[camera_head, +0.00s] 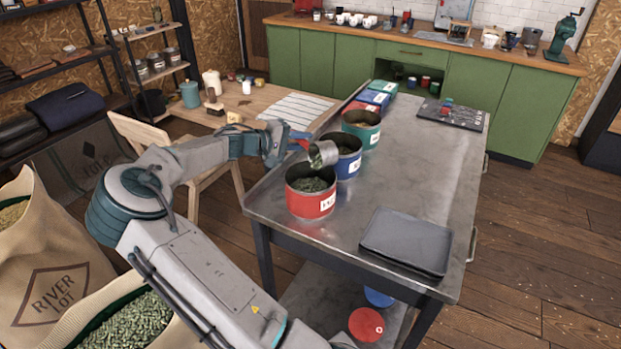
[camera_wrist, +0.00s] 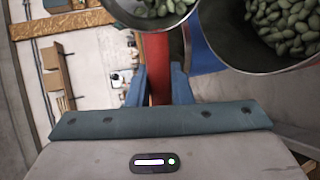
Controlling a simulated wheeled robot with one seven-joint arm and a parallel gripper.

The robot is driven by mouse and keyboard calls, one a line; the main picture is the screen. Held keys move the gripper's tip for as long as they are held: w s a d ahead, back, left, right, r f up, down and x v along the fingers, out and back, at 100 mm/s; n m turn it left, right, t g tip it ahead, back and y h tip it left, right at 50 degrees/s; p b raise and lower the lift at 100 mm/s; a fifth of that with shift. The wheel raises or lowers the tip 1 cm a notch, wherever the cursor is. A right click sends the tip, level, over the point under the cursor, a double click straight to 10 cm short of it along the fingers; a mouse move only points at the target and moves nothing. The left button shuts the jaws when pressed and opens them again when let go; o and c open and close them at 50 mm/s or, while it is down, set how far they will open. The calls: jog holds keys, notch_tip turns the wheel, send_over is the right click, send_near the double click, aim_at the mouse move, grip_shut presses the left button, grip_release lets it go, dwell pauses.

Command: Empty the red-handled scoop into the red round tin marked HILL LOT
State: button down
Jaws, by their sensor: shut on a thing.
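The red round tin (camera_head: 291,199) stands open on the steel table, with green beans inside and a white label too small to read. My gripper (camera_head: 295,141) is shut on the red handle (camera_wrist: 157,66) of the metal scoop (camera_head: 326,154). The scoop is held tilted above the tins, by the far side of the red tin and in front of the blue tin (camera_head: 352,162). In the wrist view, green beans show in the scoop's cup (camera_wrist: 150,20). A bean-filled tin (camera_wrist: 226,55) with a blue outer wall is close beside it.
A green tin (camera_head: 372,138) stands behind the blue one. Coloured boxes (camera_head: 375,98) are at the table's far left end. A dark tray (camera_head: 406,242) lies front right, and a dark board (camera_head: 452,114) far right. The table's middle right is clear.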

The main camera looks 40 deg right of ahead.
aim_at(298, 141)
jog(key=shift+h+b, duration=0.3)
jog(key=shift+b, duration=0.2)
jog(key=shift+a+r+h+b, duration=0.35)
jog(key=shift+r+h+b, duration=0.45)
jog(key=shift+b, duration=0.4)
jog(key=shift+w+a+g+h+b, duration=0.1)
jog(key=shift+a+g+h+b, duration=0.2)
jog(key=shift+h+b, duration=1)
dwell(0.4)
jog(key=shift+a+r+b, duration=0.15)
jog(key=shift+r+b, duration=0.25)
jog(key=shift+b, duration=0.7)
dwell(0.3)
